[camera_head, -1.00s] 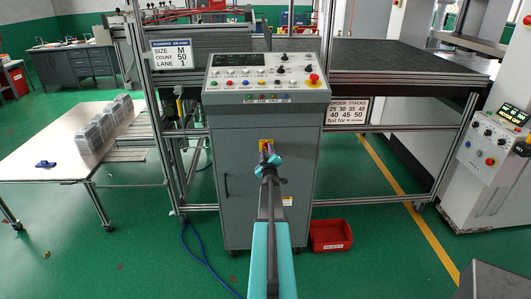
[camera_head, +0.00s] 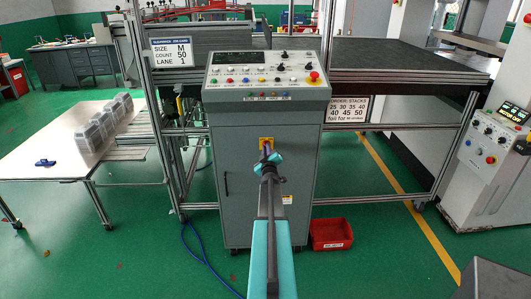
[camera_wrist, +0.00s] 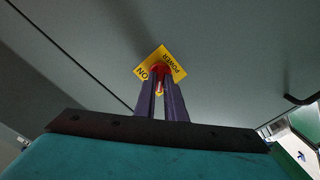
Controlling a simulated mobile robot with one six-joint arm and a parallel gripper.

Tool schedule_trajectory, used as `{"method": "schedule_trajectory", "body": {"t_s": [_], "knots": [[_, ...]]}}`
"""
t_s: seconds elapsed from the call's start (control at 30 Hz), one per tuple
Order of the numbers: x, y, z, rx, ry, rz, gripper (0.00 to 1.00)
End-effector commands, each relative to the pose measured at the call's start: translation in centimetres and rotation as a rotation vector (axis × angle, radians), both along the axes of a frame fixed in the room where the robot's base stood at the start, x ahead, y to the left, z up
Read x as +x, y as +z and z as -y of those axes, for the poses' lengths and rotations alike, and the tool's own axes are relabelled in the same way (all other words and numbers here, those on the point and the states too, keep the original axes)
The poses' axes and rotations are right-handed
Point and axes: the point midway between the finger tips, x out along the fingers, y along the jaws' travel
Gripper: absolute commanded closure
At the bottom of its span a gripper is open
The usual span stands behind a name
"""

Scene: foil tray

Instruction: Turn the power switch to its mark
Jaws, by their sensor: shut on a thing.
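The power switch is a red knob (camera_wrist: 159,71) on a yellow plate (camera_wrist: 172,66) lettered POWER and ON in the wrist view. The plate (camera_head: 266,140) also shows on the grey cabinet's front in the head view, below the sloped panel. My gripper (camera_wrist: 159,82) has its two purple fingers at the knob, one on each side, shut on it. In the head view my gripper (camera_head: 266,149) reaches straight to the plate and hides part of it. The knob's exact angle to the mark is hard to read.
The grey cabinet (camera_head: 237,185) carries a sloped button panel (camera_head: 228,85) with a red mushroom button (camera_head: 313,76). A red bin (camera_head: 331,234) stands on the floor at its right. A table (camera_head: 40,165) with foil trays (camera_head: 110,124) stands at the left.

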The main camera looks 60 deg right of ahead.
Motion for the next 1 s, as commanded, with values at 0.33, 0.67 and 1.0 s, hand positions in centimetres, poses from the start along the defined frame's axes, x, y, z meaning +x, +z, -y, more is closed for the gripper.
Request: {"method": "schedule_trajectory", "body": {"t_s": [0.33, 0.67, 1.0], "knots": [[-0.19, -0.02, 0.35, 0.125, -0.003, 0.182, 1.0], [-0.25, 0.25, 0.42, 0.283, -0.002, 0.403, 1.0], [-0.3, 0.38, 0.47, 0.454, -0.001, 0.643, 1.0]]}}
